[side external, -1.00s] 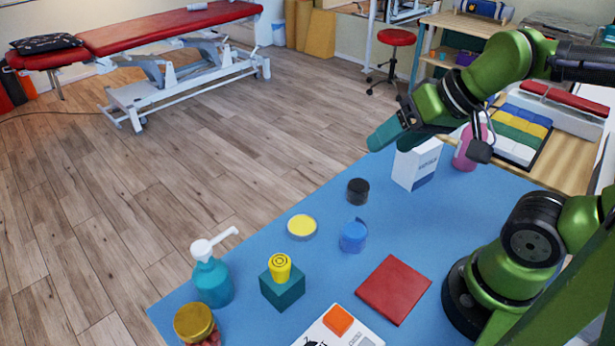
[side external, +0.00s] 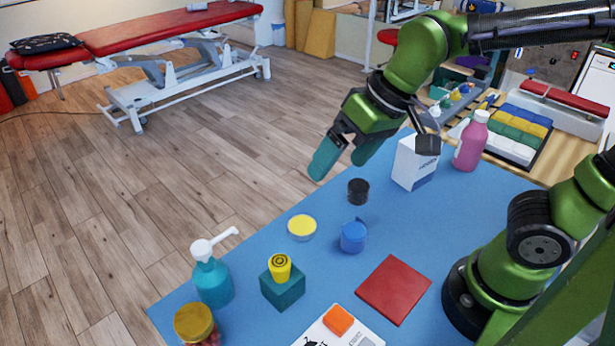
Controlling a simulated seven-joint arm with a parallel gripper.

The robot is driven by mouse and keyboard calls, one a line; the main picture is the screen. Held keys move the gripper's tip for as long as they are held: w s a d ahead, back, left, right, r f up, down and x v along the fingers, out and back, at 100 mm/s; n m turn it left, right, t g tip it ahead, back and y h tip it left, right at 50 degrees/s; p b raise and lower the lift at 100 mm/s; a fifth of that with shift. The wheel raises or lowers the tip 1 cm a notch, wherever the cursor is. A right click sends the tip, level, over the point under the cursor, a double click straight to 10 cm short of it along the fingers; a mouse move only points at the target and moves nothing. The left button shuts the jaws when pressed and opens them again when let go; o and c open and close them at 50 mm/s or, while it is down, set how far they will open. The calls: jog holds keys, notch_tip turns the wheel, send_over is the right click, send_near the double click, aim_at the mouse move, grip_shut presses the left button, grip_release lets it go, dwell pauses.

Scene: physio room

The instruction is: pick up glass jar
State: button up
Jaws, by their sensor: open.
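The glass jar (side external: 197,325) stands at the near left corner of the blue table, in the side external view. It has a gold lid and reddish contents, and its lower part is cut off by the picture's bottom edge.
A teal pump bottle (side external: 213,281) stands just behind the jar. A teal cube (side external: 283,288) with a yellow roll (side external: 280,267) on top is to its right. A yellow-topped tin (side external: 301,228), blue jar (side external: 353,237), black jar (side external: 358,191), white box (side external: 414,162) and red pad (side external: 394,289) are farther off.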

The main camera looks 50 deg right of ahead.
jog(key=w+a+f+n+g, duration=0.2)
jog(key=w+a+g, duration=0.15)
jog(key=a, duration=0.85)
jog(key=h, duration=0.3)
send_near(198, 330)
jog(key=w+d+r, duration=0.1)
jog(key=w+d, duration=0.1)
jog(key=a+r+m, duration=0.1)
jog(key=a+m, duration=0.1)
jog(key=m, duration=0.1)
jog(key=shift+g, duration=0.35)
jog(key=f, duration=1.6)
jog(key=shift+w+d, duration=0.15)
jog(key=shift+w, duration=0.2)
jog(key=shift+r, duration=0.1)
jog(key=c, duration=1.3)
